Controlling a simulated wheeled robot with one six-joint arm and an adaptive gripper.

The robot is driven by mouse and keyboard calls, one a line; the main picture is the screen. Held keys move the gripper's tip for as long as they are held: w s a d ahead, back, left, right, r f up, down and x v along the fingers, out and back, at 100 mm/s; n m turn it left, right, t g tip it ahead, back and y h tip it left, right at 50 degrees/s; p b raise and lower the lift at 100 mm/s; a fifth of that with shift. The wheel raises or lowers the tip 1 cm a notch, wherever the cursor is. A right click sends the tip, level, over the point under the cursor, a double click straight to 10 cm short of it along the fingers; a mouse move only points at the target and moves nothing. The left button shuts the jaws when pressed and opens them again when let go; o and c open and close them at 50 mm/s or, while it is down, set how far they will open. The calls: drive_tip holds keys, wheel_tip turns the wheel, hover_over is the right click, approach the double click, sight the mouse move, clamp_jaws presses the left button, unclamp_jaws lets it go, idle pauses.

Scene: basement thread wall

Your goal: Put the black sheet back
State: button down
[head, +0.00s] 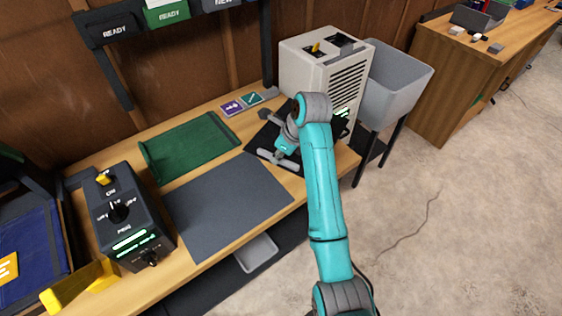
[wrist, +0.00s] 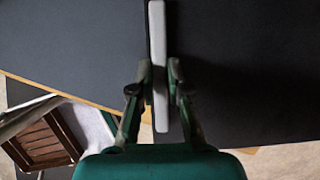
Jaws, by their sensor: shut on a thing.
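The black sheet (head: 262,140) is at the right end of the workbench, beside the white machine; my arm hides part of it. A pale grey strip (head: 272,157) shows at its near left side and also in the wrist view (wrist: 157,40). My gripper (head: 284,149) points down at this strip. In the wrist view my gripper (wrist: 161,78) is shut on the strip, one finger on each side. The black sheet (wrist: 245,80) spreads to the right there. I cannot tell whether it is lifted off the bench.
A dark grey mat (head: 228,205) and a green sheet (head: 185,145) lie left on the bench. A control box (head: 125,215) stands further left. The white machine (head: 325,70) and grey bin (head: 393,85) are at right. Labelled holders (head: 112,30) hang above.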

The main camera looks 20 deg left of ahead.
sight(279, 174)
drive_tip(key=shift+f, duration=2.8)
drive_tip(key=c, duration=1.1)
unclamp_jaws()
drive_tip(key=shift+c, duration=0.2)
